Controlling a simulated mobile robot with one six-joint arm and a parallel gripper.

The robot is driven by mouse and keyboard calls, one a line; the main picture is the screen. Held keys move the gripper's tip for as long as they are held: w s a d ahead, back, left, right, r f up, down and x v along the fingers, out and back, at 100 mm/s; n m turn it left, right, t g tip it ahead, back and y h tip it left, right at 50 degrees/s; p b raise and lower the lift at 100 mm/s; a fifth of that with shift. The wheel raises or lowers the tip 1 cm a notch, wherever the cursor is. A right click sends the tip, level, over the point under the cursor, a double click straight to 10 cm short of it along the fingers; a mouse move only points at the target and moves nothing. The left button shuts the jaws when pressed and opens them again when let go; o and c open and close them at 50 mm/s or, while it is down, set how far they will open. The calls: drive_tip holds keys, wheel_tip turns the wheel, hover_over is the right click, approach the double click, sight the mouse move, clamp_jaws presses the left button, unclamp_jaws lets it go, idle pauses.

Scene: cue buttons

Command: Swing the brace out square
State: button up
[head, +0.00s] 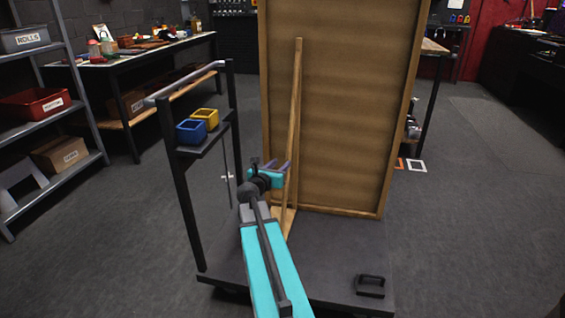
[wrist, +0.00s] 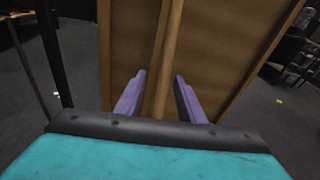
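The brace is a slim wooden frame (head: 296,100) standing upright against the brown back of a tall wooden-framed panel (head: 345,110). Its foot spreads out low towards me on the cart deck; its exact angle to the panel is hard to tell. My gripper (head: 280,168) is at the lower part of the brace. In the wrist view, the purple fingers of my gripper (wrist: 159,80) stand apart on either side of the brace (wrist: 166,60), with a narrow gap visible on each side. The gripper is open around the brace, and its contact with the wood is not visible.
The panel stands on a dark cart deck (head: 335,265) with a black handle-shaped piece (head: 370,286) at front right. The cart's upright frame (head: 180,190) at left carries a blue bin (head: 191,131) and a yellow bin (head: 206,117).

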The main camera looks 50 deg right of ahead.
drive_tip(key=p+v, duration=0.1)
drive_tip(key=v, duration=0.8)
idle(0.6)
drive_tip(key=shift+s, duration=0.1)
